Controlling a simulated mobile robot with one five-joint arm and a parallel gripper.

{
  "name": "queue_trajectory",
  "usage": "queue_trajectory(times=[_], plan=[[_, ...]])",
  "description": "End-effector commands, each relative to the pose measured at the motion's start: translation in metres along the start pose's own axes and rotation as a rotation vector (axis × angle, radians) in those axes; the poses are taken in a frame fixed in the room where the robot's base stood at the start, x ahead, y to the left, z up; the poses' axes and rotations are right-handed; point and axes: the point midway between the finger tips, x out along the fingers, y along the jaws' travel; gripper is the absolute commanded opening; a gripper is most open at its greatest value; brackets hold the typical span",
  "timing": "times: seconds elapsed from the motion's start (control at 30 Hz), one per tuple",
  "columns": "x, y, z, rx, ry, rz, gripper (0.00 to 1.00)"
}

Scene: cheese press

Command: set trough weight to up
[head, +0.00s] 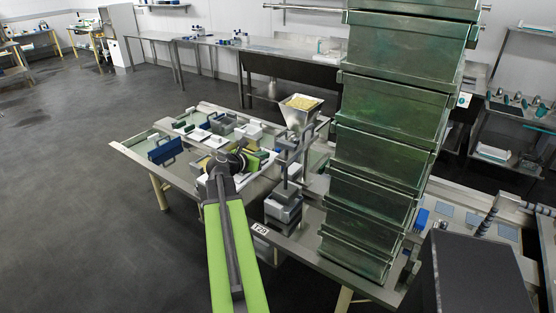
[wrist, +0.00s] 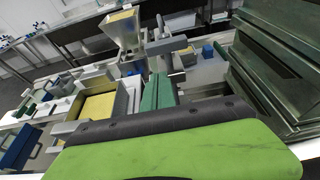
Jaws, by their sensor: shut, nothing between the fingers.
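A grey press post (head: 290,165) with cross-arms stands on the metal bench, just right of my gripper in the head view. A grey block (head: 285,194) sits low at this post, and I take it to be the trough weight, but cannot be sure. The post's upper part (wrist: 162,45) shows in the wrist view, beyond my fingers. My gripper (head: 262,157) is over the bench, left of the post. The weight's height setting is not clear.
A metal hopper (head: 299,108) with pale curds stands behind the post. A tall stack of green bins (head: 385,150) rises close on the right. Blue-handled moulds (head: 163,150) and white blocks lie to the left. The floor in front and left is clear.

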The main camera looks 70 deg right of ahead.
Motion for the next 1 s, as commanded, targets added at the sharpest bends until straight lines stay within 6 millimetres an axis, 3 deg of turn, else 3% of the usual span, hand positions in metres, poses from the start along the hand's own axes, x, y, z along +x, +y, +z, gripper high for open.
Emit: queue_trajectory(times=[0.17, 0.63, 1.0], plan=[[0.007, 0.0, 0.001, -0.004, -0.001, -0.001, 0.0], [0.089, 0.001, -0.001, -0.001, 0.0, -0.002, 0.0], [0.1, -0.001, 0.001, -0.001, 0.001, -0.002, 0.0]])
